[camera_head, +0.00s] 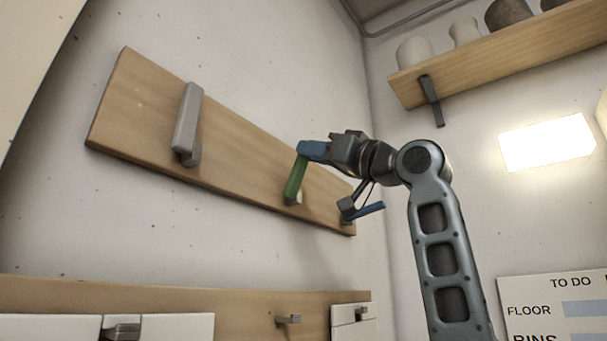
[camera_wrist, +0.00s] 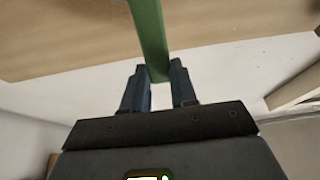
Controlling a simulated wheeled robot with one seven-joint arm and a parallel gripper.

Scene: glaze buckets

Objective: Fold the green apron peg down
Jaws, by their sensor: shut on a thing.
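The green peg (camera_head: 294,180) is on a wooden board (camera_head: 240,140) fixed to the wall. It stands up at a slant from its grey mount near the board's lower edge. My gripper (camera_head: 306,151) is at the peg's upper end, its blue fingers shut on it. In the wrist view the green peg (camera_wrist: 150,40) runs down from the top to its end between the two fingers of my gripper (camera_wrist: 159,88). The fingers hide part of the peg's end in the head view.
A grey peg (camera_head: 187,120) stands upright at the board's left. A blue peg (camera_head: 368,210) sticks out low at the right end, just below my wrist. A shelf with pots (camera_head: 500,55) is at upper right. Drawers (camera_head: 165,328) line the bottom.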

